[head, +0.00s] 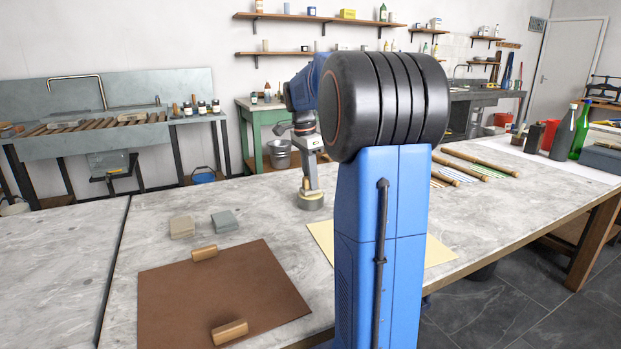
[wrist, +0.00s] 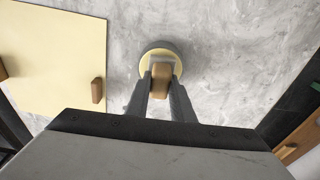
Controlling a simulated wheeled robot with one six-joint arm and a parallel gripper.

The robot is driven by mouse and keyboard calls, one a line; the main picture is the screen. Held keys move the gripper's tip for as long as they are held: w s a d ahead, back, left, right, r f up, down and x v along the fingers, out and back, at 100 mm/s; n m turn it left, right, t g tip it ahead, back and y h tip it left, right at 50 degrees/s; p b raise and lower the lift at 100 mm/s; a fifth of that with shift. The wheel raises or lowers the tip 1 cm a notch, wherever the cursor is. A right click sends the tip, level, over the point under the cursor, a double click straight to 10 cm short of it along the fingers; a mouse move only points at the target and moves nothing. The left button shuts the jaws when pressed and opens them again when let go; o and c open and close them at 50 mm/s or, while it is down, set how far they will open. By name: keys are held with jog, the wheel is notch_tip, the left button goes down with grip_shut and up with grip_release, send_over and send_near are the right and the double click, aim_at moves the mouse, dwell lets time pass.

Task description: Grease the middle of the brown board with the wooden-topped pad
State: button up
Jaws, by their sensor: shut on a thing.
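My gripper (head: 312,184) is shut on the wooden-topped pad (wrist: 160,93); in the wrist view its brown top sits between the fingers, with a pale part beyond it. The pad is at a round grey tin (head: 311,201) with yellowish contents, which also shows in the wrist view (wrist: 146,62). I cannot tell whether the pad touches the contents. The brown board (head: 205,293) lies flat at the front left of the table, well apart from my gripper. Its middle is bare, with a wooden block at its far edge (head: 204,253) and another at its near edge (head: 229,331).
Beige (head: 182,228) and grey (head: 225,221) blocks lie behind the board.

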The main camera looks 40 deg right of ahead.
jog(key=shift+f, duration=0.35)
dwell(1.1)
jog(key=shift+r, duration=0.15)
jog(key=shift+r, duration=3.4)
